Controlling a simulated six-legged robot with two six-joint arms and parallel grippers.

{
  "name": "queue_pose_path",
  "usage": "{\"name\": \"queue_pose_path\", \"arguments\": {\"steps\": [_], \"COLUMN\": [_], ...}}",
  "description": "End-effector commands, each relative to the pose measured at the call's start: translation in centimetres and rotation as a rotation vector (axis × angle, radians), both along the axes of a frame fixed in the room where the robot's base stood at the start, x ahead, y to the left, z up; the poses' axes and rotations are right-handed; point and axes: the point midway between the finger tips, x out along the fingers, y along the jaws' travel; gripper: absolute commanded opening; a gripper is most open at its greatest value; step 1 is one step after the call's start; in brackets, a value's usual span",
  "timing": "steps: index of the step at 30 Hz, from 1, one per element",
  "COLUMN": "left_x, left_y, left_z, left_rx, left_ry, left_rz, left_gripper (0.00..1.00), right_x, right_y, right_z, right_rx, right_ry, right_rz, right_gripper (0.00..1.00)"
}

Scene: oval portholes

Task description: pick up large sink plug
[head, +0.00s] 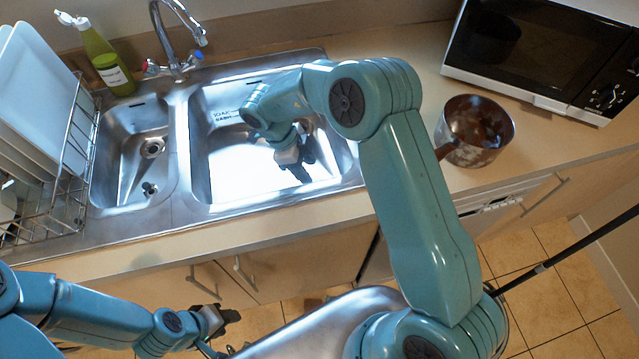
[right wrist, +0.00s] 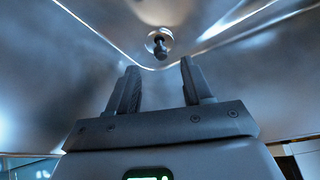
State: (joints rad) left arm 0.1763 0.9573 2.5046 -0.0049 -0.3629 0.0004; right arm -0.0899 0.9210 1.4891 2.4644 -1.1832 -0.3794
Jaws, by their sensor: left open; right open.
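In the right wrist view a small dark knob-shaped piece (right wrist: 160,48) sits against a round metal drain or plug ahead of my fingers. It looks like the sink plug, but its size is hard to judge. My right gripper (right wrist: 160,82) is open and empty, with the dark piece beyond its fingertips and apart from them. In the head view my right gripper (head: 306,165) is down inside the large sink basin (head: 225,175); my arm hides part of that basin, and I cannot make out the plug there. My left gripper (head: 228,317) is open and empty, low in front of the cabinets.
The small basin (head: 125,165) at left holds a drain (head: 152,148) and a small metal piece (head: 149,188). A tap (head: 180,40), a green bottle (head: 107,58) and a dish rack (head: 75,140) stand around the sink. A brown pot (head: 480,125) and microwave (head: 545,55) are right.

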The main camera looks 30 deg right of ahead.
Motion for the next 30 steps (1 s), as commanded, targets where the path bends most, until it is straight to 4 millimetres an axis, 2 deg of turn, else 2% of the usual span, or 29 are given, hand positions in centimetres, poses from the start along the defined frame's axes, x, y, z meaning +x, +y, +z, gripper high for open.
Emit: {"name": "queue_pose_path", "arguments": {"steps": [7, 15, 23, 28, 30], "left_x": [0.0, 0.0, 0.0, 0.0, 0.0], "left_y": [0.0, 0.0, 0.0, 0.0, 0.0], "left_z": [0.3, 0.8, 0.8, 0.8, 0.8], "left_rx": [0.0, 0.0, 0.0, 0.0, 0.0], "left_ry": [0.0, 0.0, 0.0, 0.0, 0.0], "left_rz": [0.0, 0.0, 0.0, 0.0, 0.0], "left_gripper": [0.43, 0.43, 0.43, 0.43, 0.43], "right_x": [-0.4, -1.1, -1.1, -1.1, -1.1], "right_y": [-0.7, -2.1, -2.2, -2.2, -2.2], "right_z": [-1.9, -5.5, -5.9, -5.8, -5.8], "right_rx": [0.0, 0.0, 0.0, -0.001, 0.0], "right_ry": [0.003, 0.002, 0.0, -0.001, 0.0], "right_rz": [0.0, 0.001, 0.001, 0.0, 0.001], "right_gripper": [0.5, 0.5, 0.5, 0.0, 0.0]}}
